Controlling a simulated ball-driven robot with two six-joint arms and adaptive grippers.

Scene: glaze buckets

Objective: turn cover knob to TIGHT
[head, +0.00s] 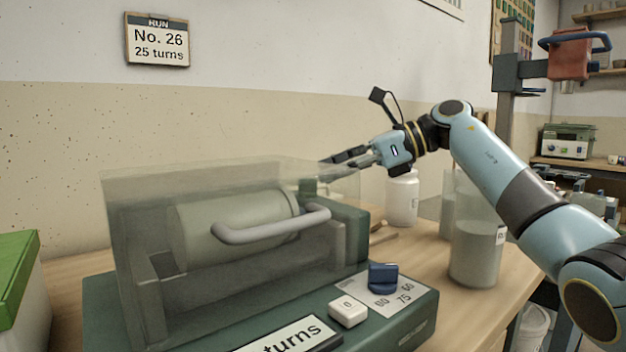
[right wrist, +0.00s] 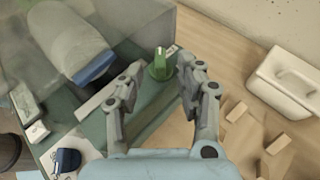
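The cover knob (right wrist: 159,68) is green, on the edge of the green machine base beside the clear cover (right wrist: 140,20); a small label lies by it. In the head view the clear cover (head: 135,230) is closed over a pale drum (head: 225,228) and has a grey handle (head: 270,228). My right gripper (head: 345,160) is near the cover's far right corner. In the right wrist view my right gripper (right wrist: 161,72) is open, its fingers on either side of the knob in the picture; contact cannot be told. The left gripper is not in view.
A blue dial (head: 383,276) and white button (head: 348,312) sit on the machine's front. A glaze bucket (head: 475,255) and white bottle (head: 402,200) stand right. A green-lidded box (head: 20,270) is left. In the wrist view, a white tub (right wrist: 285,85) and wooden pieces lie right.

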